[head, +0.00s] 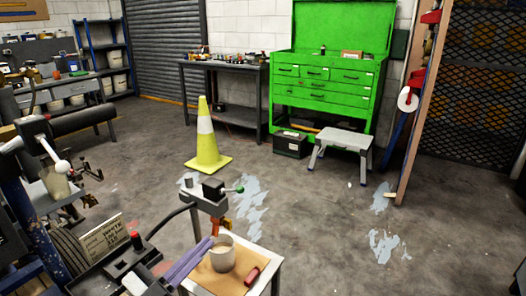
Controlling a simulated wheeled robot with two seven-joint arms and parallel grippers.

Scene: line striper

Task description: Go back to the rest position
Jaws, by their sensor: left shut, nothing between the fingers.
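My right gripper does not show.
A small table (275,275) at the bottom centre bears a pale cup (222,253) and a red item (252,276). A yellow cone (207,140) stands on the floor behind. A grey step stool (342,140) stands before a green tool cabinet (330,75). The floor at right is mostly clear.

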